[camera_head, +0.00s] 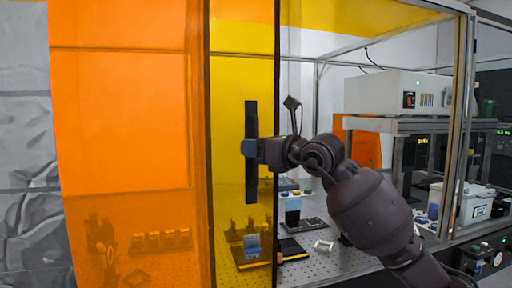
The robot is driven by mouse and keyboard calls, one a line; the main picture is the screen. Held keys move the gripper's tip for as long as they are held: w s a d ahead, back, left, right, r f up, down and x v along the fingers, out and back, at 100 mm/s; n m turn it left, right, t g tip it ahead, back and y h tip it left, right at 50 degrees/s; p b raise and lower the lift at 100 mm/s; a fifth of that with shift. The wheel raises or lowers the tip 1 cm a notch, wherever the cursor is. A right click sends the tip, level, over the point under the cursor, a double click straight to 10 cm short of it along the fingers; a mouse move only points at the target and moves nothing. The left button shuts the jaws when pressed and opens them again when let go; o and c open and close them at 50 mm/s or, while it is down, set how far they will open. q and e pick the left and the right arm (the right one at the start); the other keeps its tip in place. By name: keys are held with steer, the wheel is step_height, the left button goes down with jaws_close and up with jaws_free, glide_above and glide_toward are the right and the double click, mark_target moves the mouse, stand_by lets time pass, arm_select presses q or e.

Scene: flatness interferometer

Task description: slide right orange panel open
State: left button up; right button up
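The right panel (229,80) is a see-through amber-yellow sheet with a dark vertical right edge, left of the picture's middle. A long black upright handle (251,185) is on it near that edge. To the left, a deeper orange sheet (120,120) meets the yellow strip along a dark upright line. Right of the panel's edge the enclosure front is open. My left gripper is not in view.
Inside is a perforated metal table (335,262) with small optical parts and a blue-topped block (292,203). A white instrument box (397,93) stands on a frame at the right. A metal post (462,120) bounds the opening. A grey stone-like wall (25,150) is at far left.

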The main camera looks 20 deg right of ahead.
steer(key=shift+s+d, duration=0.1)
steer(key=shift+d, duration=0.05)
steer(key=v, duration=1)
steer(key=shift+s+b, duration=0.25)
steer(key=shift+b, duration=0.2)
steer(key=shift+d, duration=0.1)
